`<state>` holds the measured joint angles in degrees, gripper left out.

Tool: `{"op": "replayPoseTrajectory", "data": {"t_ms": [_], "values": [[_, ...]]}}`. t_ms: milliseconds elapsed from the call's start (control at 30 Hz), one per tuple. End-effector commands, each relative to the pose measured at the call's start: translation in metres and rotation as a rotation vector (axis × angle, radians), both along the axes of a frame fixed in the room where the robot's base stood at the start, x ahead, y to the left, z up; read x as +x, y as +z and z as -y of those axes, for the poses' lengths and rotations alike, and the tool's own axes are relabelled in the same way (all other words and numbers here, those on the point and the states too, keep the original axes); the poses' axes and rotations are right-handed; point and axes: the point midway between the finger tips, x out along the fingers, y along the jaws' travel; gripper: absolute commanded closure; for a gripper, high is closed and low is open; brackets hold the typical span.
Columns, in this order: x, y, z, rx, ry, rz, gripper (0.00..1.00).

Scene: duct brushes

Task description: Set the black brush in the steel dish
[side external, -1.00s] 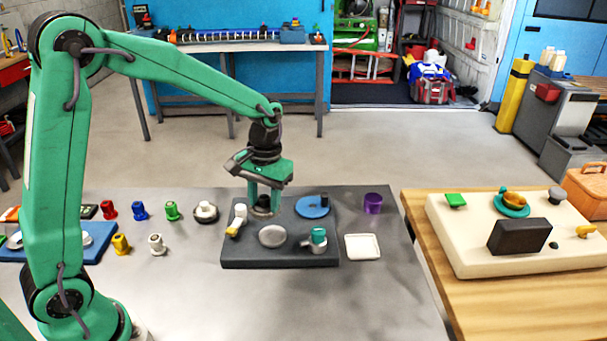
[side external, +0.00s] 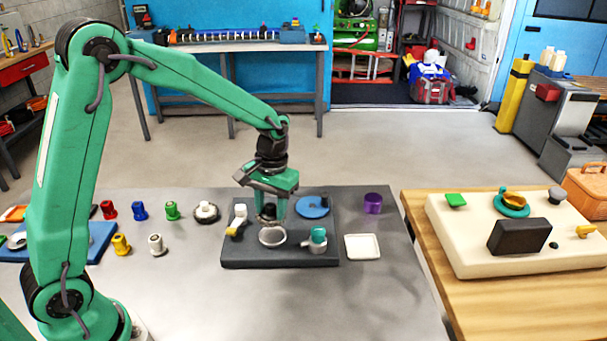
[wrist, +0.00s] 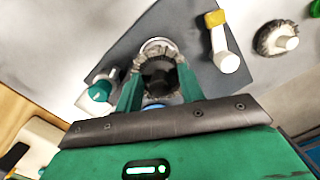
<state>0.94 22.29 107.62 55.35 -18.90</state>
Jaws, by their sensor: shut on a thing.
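The black brush (side external: 268,212) is between the fingers of my gripper (side external: 271,219), which is shut on it. In the wrist view the brush (wrist: 157,77) shows its dark body and greyish bristle ring between the two green fingers. The steel dish (side external: 272,238) is a shallow round dish on the dark grey mat. The brush is at the dish's far side in the side view, close above it; whether it touches is unclear. In the wrist view part of the dish's rim (wrist: 155,42) shows beyond the bristles, and the brush hides the rest.
On the dark mat (side external: 240,257) stand a white and yellow piece (side external: 237,222) to the left, a teal-topped grey cup (side external: 317,240) to the right and a blue disc (side external: 313,206) behind. A white square dish (side external: 362,247) and purple cup (side external: 373,203) stand right of it.

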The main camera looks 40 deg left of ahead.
Motion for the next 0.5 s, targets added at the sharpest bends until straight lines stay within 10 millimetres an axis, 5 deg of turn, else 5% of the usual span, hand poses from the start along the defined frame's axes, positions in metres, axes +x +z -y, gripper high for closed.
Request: {"op": "replayPoseTrajectory", "data": {"t_ms": [500], "values": [[0.000,-0.036,0.000,0.000,0.000,0.000,0.85]]}}
